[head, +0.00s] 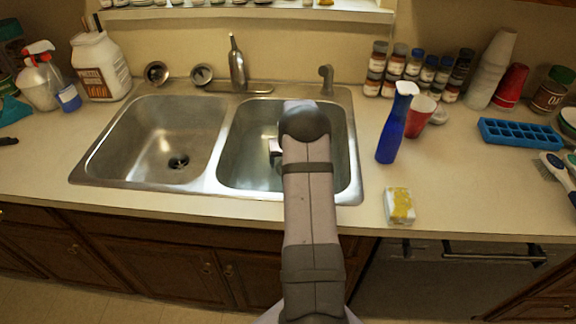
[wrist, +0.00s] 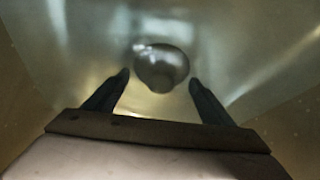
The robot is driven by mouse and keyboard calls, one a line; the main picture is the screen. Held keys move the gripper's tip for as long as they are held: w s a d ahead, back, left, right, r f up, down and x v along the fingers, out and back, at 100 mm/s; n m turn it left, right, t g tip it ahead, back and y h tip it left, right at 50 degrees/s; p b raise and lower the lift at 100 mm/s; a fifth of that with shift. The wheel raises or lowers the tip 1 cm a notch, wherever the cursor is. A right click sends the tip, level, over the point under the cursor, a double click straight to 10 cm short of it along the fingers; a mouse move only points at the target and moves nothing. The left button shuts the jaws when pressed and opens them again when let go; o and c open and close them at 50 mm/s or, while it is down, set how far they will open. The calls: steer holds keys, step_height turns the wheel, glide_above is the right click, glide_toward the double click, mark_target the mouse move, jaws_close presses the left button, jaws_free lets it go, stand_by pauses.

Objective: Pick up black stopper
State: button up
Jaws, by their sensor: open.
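In the wrist view, a dark, shiny rounded object (wrist: 162,68), which looks like the black stopper, lies at the bottom of the metal basin. It sits just beyond and between the fingertips of my gripper (wrist: 158,82), apart from both. My gripper is open with nothing between its fingers. In the head view, my arm reaches into the right basin of the double sink (head: 339,130). There my arm hides the stopper and most of the gripper.
The left basin (head: 150,130) is empty except for its drain (head: 178,162). A faucet (head: 238,68) stands behind the sink. To the right are a blue bottle (head: 393,130), a red cup (head: 420,115), a yellow-and-white sponge (head: 399,206) and a blue ice tray (head: 530,134). Basin walls surround the gripper.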

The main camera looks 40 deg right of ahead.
steer(key=shift+w+f, duration=0.1)
steer(key=shift+f, duration=0.05)
steer(key=c, duration=1.7)
steer(key=shift+c, duration=0.6)
steer(key=shift+s+a, duration=0.1)
steer(key=shift+s, duration=0.1)
step_height(320, 180, up, 10)
steer(key=shift+w+r+b, duration=0.1)
steer(key=shift+w+b, duration=0.05)
steer(key=shift+b, duration=0.9)
